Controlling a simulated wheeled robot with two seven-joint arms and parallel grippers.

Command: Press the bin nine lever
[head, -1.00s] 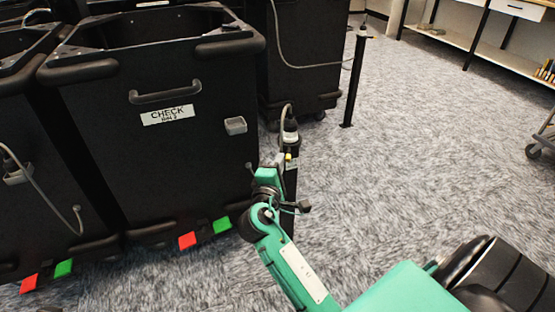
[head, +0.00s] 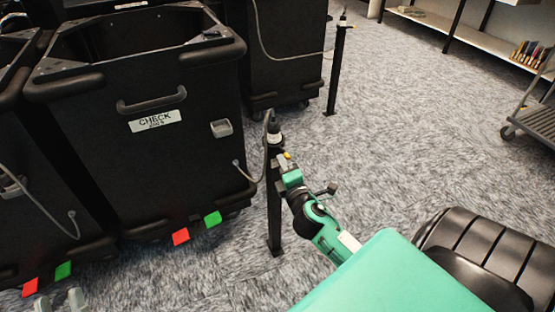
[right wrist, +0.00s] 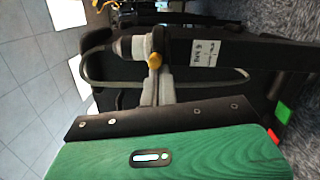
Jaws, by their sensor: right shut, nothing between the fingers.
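A black post (head: 274,215) stands at the front right corner of a black bin (head: 165,75). It also shows lying sideways in the right wrist view (right wrist: 255,50), with a white label that seems to read bin 9. A small yellow knob (right wrist: 154,60), which looks like the lever's tip, sits near the post's top; it also shows in the head view (head: 287,155). My right gripper (right wrist: 153,74) is shut and empty, its fingertips right at the knob. I cannot tell if they touch. My left gripper (head: 62,300) shows its two fingertips apart at the bottom left.
The bin has a handle, a label starting with "CHECK", and red (head: 180,236) and green (head: 212,218) tabs at its foot. A grey cable (head: 252,172) joins post and bin. Another post (head: 335,70) stands behind.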

